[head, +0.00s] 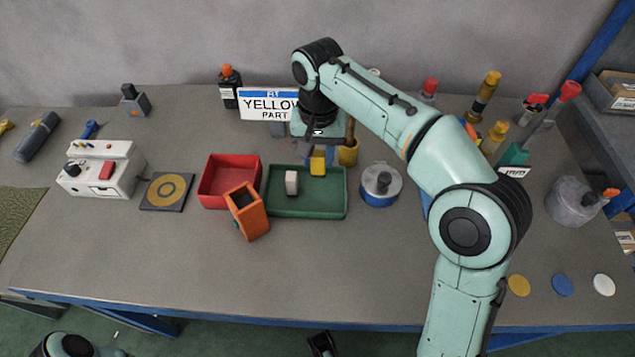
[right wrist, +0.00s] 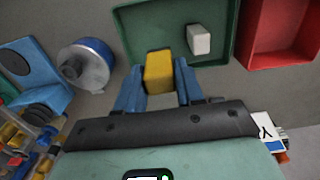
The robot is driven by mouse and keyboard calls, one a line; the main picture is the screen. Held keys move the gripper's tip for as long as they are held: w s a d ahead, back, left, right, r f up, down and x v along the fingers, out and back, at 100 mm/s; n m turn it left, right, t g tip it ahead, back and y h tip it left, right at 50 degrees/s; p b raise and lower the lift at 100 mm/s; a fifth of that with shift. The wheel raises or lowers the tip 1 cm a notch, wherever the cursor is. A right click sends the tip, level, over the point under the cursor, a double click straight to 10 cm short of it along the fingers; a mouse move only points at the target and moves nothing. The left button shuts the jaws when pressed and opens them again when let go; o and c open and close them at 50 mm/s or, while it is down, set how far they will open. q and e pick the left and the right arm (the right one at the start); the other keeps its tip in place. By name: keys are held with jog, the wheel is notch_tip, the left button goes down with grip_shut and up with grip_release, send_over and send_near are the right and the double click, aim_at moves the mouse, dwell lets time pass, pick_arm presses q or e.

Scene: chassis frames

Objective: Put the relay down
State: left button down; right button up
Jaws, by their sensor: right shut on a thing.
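My right gripper (head: 319,157) points down at the back edge of the green tray (head: 306,212). It is shut on a yellow block (head: 318,168), which I take to be the relay. In the right wrist view the yellow block (right wrist: 158,72) sits between the two blue fingers (right wrist: 157,88), in front of the tray's near rim. I cannot tell whether the block touches the tray. A small white block (head: 291,183) stands inside the tray, left of the yellow one.
A red bin (head: 229,174) adjoins the tray's left side, with an orange open box (head: 247,211) leaning in front. A blue-and-silver round pot (head: 380,185) stands right of the tray. Bottles and tools crowd the back right. The table's front middle is clear.

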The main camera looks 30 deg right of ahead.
aim_at(319, 154)
notch_tip(319, 154, down, 8)
jog(key=shift+r+b, duration=0.1)
jog(key=shift+b, duration=0.85)
jog(key=o, duration=1)
notch_tip(319, 154, up, 12)
jog(key=p, duration=0.4)
jog(key=shift+r, duration=0.1)
